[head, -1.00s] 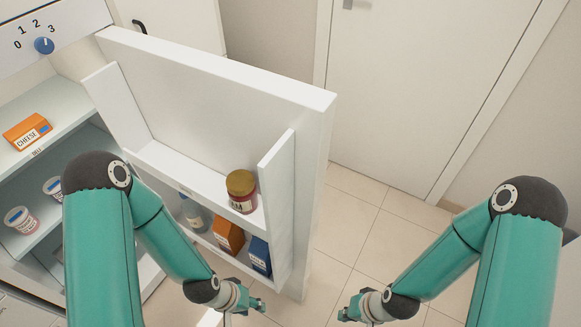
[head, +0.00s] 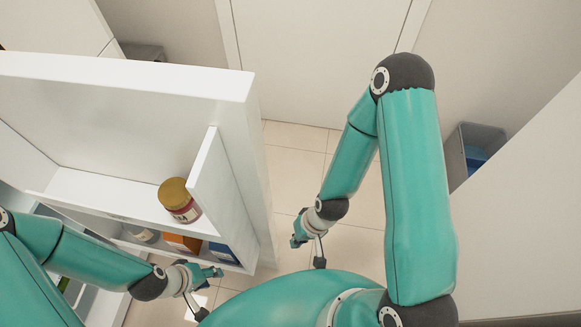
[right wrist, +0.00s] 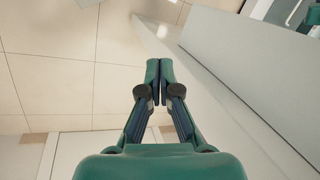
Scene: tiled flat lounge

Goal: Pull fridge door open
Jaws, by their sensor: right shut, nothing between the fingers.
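The white fridge door (head: 110,140) stands wide open at the left of the head view, its shelved inner side facing me. A jar with a gold lid (head: 180,200) sits on its upper shelf, with cartons (head: 182,241) lower down. The fridge interior is mostly out of view. My left gripper (head: 212,272) is low in front of the door's shelves; its jaws are too small to judge. My right gripper (head: 297,240) is beyond the door's free edge, apart from it, over the floor. In the right wrist view the right gripper (right wrist: 153,75) is shut and empty.
A closed white room door (head: 315,60) is behind. A grey bin with something blue inside (head: 475,150) stands at the right by a pale panel (head: 530,210).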

